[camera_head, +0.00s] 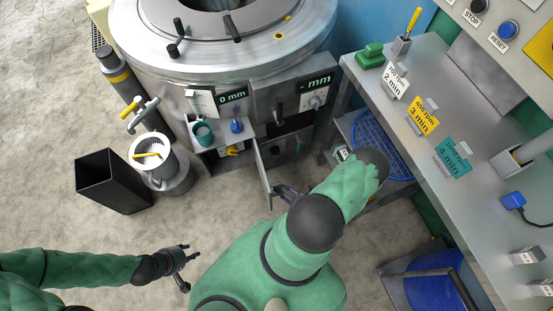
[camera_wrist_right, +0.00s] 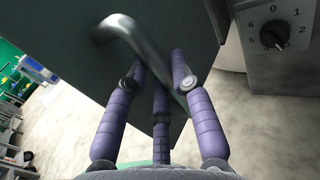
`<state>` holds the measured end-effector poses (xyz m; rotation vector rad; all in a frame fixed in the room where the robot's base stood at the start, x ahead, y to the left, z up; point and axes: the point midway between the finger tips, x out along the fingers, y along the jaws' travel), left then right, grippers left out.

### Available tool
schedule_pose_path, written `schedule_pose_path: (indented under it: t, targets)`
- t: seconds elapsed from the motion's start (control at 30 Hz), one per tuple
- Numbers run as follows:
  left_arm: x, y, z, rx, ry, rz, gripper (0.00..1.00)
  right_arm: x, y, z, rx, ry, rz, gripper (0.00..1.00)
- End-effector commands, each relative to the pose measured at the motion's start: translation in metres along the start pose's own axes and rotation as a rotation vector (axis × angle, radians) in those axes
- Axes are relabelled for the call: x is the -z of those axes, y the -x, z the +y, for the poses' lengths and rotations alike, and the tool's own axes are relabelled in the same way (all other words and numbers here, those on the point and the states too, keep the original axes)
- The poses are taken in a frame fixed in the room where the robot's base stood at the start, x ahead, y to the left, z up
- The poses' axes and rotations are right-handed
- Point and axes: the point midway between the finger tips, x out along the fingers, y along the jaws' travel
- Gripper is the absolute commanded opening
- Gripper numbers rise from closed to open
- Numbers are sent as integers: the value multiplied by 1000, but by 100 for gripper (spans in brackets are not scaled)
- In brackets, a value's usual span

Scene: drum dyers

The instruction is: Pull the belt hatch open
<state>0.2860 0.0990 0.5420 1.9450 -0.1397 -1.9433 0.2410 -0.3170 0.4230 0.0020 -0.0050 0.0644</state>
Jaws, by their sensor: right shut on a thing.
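The belt hatch (camera_head: 262,170) is a grey panel on the front of the big round drum machine. It stands swung out from the dark opening behind it. In the right wrist view the hatch (camera_wrist_right: 70,60) is a dark panel with a curved metal handle (camera_wrist_right: 125,35). My right gripper (camera_head: 285,192) is at the hatch's outer side. Its purple fingers (camera_wrist_right: 160,75) are shut on the handle, which runs between them. My right arm hides part of the gripper in the head view. My left gripper (camera_head: 182,265) is open and empty over the floor at lower left.
A control box with a dial (camera_wrist_right: 274,34) is right of the hatch in the wrist view. A workbench (camera_head: 425,85) with timer labels stands at right. The floor between is clear.

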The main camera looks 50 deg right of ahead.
Motion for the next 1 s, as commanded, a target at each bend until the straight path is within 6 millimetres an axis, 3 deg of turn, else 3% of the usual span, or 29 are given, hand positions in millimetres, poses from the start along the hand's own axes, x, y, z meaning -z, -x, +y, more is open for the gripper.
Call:
schedule_pose_path:
  t: [0.7,0.73,0.8,1.0]
  targets:
    - [0,-4,-1,0,0,0,40,4,2,-12,-68,10,11,0]
    - [0,-4,-1,0,0,0,40,4,2,-12,-68,10,11,32]
    - [0,-4,-1,0,0,0,40,4,2,-11,-68,10,10,49]
    - [0,-3,-1,0,0,0,40,2,2,-10,-67,7,7,49]
